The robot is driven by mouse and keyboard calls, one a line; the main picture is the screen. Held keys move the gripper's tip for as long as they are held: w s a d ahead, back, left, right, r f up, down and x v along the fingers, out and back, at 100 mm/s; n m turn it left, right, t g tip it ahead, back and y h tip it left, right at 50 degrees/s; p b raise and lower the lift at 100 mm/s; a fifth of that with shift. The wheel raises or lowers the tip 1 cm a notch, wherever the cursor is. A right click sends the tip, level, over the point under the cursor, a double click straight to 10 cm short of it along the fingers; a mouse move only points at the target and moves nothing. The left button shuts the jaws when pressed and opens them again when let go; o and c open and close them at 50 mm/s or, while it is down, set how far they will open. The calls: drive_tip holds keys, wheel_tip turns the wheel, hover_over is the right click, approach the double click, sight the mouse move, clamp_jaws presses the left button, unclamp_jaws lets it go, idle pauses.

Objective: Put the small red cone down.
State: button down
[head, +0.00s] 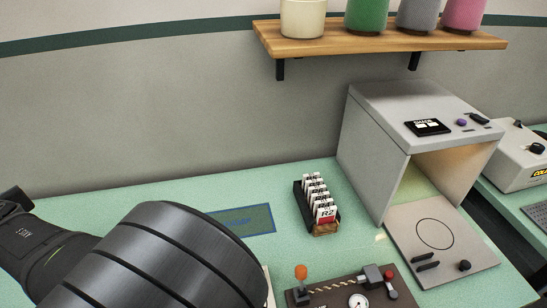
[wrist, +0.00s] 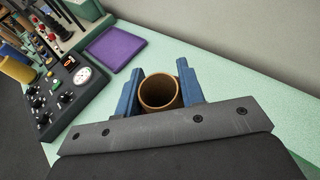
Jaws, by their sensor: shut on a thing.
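In the wrist view, my gripper (wrist: 158,84) has two blue fingers, one on each side of a hollow, round, brown-orange piece (wrist: 160,107). The fingers are shut on it, and I look into its open end. It may be the small cone of the task, but its colour here is brown-orange rather than clear red. Its lower part is hidden by my gripper's grey bar, so I cannot tell whether it touches the green table (wrist: 235,90). In the head view my own dark arm fills the lower left, and neither my fingers nor the held piece shows.
A grey open-fronted booth (head: 372,140) stands at the right, with a grey plate (head: 405,232) bearing a circle before it. A card rack (head: 322,228), a blue mat (head: 248,218) and a control panel (head: 335,290) are nearby. A purple pad (wrist: 116,48) lies beyond my gripper.

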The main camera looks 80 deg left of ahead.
drive_tip(key=s+d+f, duration=0.2)
drive_tip(key=s+f, duration=0.1)
drive_tip(key=f, duration=0.5)
drive_tip(key=shift+d+f+n+g+h, duration=0.35)
drive_tip(key=shift+n+g+h, duration=0.05)
drive_tip(key=shift+s+f, duration=0.1)
idle(0.4)
drive_tip(key=c, duration=0.9)
unclamp_jaws()
drive_tip(key=shift+f, duration=0.1)
drive_tip(key=shift+c, duration=0.2)
drive_tip(key=v, duration=1.1)
drive_tip(key=shift+r, duration=0.25)
drive_tip(key=shift+o, duration=0.9)
drive_tip(key=shift+w+d+r, duration=0.1)
drive_tip(key=shift+w+d, duration=0.1)
drive_tip(key=shift+d, duration=0.05)
drive_tip(key=o, duration=0.6)
drive_tip(key=shift+w+d, duration=0.1)
